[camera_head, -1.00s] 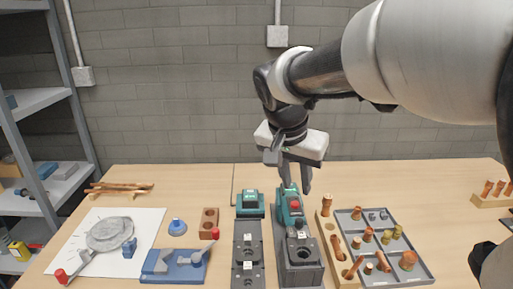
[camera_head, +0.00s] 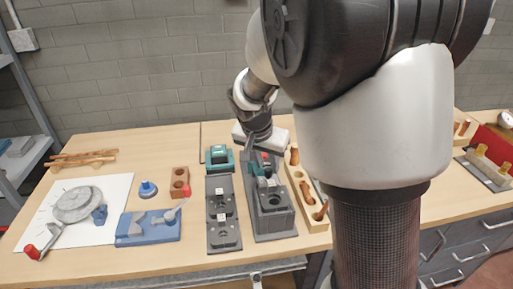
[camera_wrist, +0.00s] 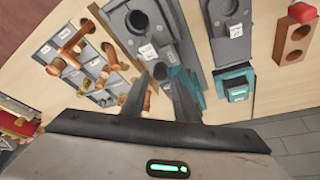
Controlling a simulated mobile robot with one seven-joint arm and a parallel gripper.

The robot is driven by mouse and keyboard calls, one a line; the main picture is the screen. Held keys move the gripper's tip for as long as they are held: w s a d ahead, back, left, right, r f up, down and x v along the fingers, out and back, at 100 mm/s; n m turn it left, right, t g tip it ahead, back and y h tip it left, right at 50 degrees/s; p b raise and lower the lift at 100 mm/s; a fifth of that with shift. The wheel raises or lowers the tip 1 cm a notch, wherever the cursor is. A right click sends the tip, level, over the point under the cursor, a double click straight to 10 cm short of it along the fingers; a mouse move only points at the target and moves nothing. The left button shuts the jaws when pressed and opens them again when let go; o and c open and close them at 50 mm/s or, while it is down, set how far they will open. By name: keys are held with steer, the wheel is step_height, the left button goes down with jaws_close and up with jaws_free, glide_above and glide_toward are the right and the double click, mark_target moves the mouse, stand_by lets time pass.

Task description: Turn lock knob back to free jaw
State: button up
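In the wrist view, the two fingers of my gripper (camera_wrist: 160,88) are apart, with part of the teal body (camera_wrist: 180,73) and a small round grey part (camera_wrist: 160,71) at the tips. I cannot tell whether the fingers touch anything. The red knob is not clear in the wrist view.
A second fixture with a teal block (camera_head: 219,155) stands close on the left. A wooden rack (camera_head: 311,217) with pegs is close on the right. Farther left are a blue fixture (camera_head: 160,230) and a drilled brown block (camera_head: 179,178). My arm hides much of the right side.

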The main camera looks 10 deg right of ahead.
steer(key=shift+x, duration=0.9)
steer(key=shift+c, duration=0.4)
jaws_close()
steer(key=shift+n, duration=0.3)
steer(key=n, duration=0.1)
steer(key=n+y, duration=0.1)
steer(key=n, duration=0.1)
steer(key=n+t+y+b, duration=0.1)
steer(key=n, duration=0.1)
steer(key=shift+s+d, duration=0.1)
steer(key=shift+d, duration=0.15)
steer(key=n+y+b, duration=0.1)
steer(key=n, duration=0.3)
steer(key=shift+y+b, duration=0.4)
steer(key=shift+n, duration=0.3)
